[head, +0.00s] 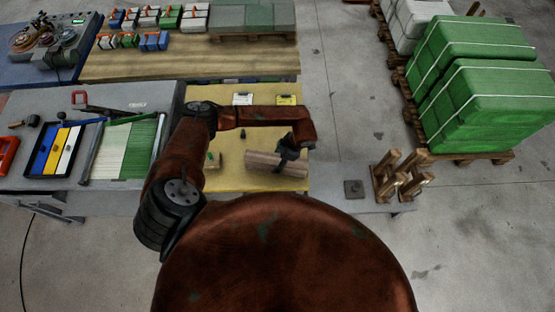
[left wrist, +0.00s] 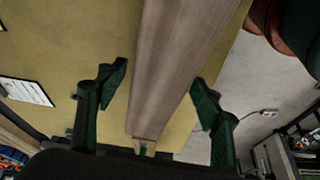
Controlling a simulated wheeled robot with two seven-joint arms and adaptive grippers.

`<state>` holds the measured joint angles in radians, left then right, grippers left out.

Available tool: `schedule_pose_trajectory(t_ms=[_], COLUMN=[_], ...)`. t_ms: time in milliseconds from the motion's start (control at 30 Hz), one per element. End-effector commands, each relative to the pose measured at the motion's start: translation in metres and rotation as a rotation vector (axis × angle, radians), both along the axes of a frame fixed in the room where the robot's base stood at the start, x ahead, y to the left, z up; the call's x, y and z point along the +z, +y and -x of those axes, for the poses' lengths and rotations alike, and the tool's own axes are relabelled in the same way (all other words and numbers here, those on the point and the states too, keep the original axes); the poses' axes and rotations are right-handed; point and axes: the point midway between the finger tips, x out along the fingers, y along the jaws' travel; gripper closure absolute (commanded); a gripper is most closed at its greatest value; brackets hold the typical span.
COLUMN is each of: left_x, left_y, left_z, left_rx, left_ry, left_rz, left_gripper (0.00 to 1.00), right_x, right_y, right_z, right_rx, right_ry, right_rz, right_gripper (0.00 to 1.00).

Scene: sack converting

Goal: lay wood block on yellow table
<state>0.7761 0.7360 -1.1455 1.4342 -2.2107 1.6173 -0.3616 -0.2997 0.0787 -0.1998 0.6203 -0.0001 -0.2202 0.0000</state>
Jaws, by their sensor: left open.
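The wood block (head: 262,165) is a long grey-brown beam lying on the yellow table (head: 230,180), near its right edge. My left gripper (head: 290,150) is over the right part of the block. In the left wrist view the block (left wrist: 175,65) runs lengthwise between the two open fingers of my left gripper (left wrist: 160,92), with a gap on each side. The yellow table (left wrist: 60,50) shows beneath it. I cannot tell whether the block's whole underside touches the table. My right gripper is out of sight.
A small piece with a green top (head: 212,160) stands left of the block. Cards (head: 243,99) lie at the table's back. A grey table (head: 60,105) with a tray is at left. A wooden stand (head: 400,177) and green bales on pallets (head: 470,100) are at right.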

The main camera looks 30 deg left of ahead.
Motion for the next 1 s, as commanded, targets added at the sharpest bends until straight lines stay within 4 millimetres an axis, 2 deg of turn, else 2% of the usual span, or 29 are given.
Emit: schedule_pose_trajectory(t_ms=[200, 333, 800, 1000], left_x=[0.001, 0.010, 0.093, 0.111], left_y=[0.000, -0.004, -0.034, -0.040], left_z=[0.000, -0.003, -0.014, -0.016], left_rx=[0.000, -0.002, -0.001, 0.000], left_ry=[0.000, -0.004, -0.004, -0.002], left_rz=[0.000, 0.002, 0.001, -0.001], left_gripper=[0.40, 0.40, 0.40, 0.40], right_x=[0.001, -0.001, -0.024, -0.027], right_y=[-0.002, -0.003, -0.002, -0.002], right_z=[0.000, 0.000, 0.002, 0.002], right_rx=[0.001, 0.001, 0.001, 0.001], right_ry=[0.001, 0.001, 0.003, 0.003], right_rz=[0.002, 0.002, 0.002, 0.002], right_gripper=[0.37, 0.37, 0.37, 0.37])
